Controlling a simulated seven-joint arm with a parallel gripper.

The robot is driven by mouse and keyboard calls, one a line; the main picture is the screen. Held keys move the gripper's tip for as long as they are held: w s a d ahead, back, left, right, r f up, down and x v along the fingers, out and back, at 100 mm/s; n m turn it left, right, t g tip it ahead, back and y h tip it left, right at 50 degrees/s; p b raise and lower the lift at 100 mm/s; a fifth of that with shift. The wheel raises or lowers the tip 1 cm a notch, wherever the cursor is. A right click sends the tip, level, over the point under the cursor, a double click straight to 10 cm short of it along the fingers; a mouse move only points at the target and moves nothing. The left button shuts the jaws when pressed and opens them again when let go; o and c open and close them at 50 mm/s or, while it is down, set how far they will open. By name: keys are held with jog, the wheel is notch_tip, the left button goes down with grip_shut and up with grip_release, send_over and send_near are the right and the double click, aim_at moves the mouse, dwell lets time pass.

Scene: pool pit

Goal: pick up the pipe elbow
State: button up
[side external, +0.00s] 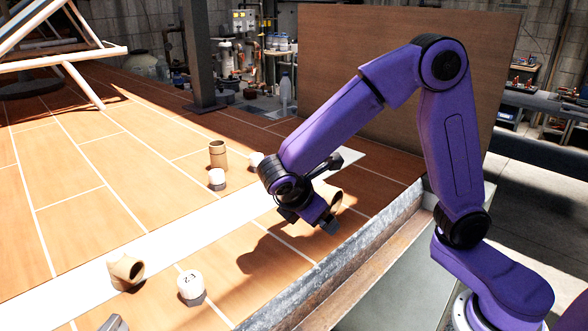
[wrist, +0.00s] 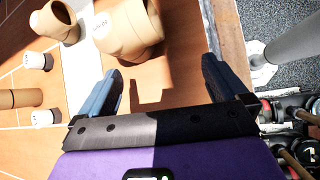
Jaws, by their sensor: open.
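A large tan bent pipe fitting, seemingly the pipe elbow (wrist: 130,30), is ahead of my gripper in the wrist view, above the gap between the fingers. In the side external view a tan fitting (side external: 336,200) shows partly behind my gripper (side external: 329,226). A second tan bent fitting (side external: 125,270) sits by the white stripe; it also shows in the wrist view (wrist: 55,20) at upper left. I cannot tell for sure which fitting is the elbow. My gripper (wrist: 160,85) is open and empty, with its fingers apart and bare brown floor between them.
A white lettered cap (side external: 190,285) stands near the second fitting. A tan upright pipe (side external: 218,155) and white caps (side external: 216,179) (side external: 256,160) stand beyond the stripe. A raised grey edge (side external: 335,260) runs along the right side. A brown panel (side external: 400,110) stands behind my arm.

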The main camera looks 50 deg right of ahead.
jog(key=w+n+h, duration=0.1)
jog(key=w+h, duration=0.2)
jog(key=w, duration=0.2)
jog(key=w+n+t+h, duration=0.1)
jog(key=w+h, duration=0.1)
jog(key=w, duration=0.3)
jog(key=w+a+f+n+h, duration=0.1)
jog(key=w+h, duration=0.2)
jog(key=w, duration=0.3)
jog(key=shift+a+f+h, duration=0.1)
jog(key=shift+h, duration=0.2)
jog(key=shift+w+n+t+h, duration=0.3)
jog(key=shift+w+h, duration=0.05)
jog(key=shift+h, duration=0.05)
jog(key=x, duration=1.7)
jog(key=shift+s+d+f, duration=0.1)
jog(key=shift+d, duration=0.25)
jog(key=c, duration=1)
jog(key=shift+o, duration=0.2)
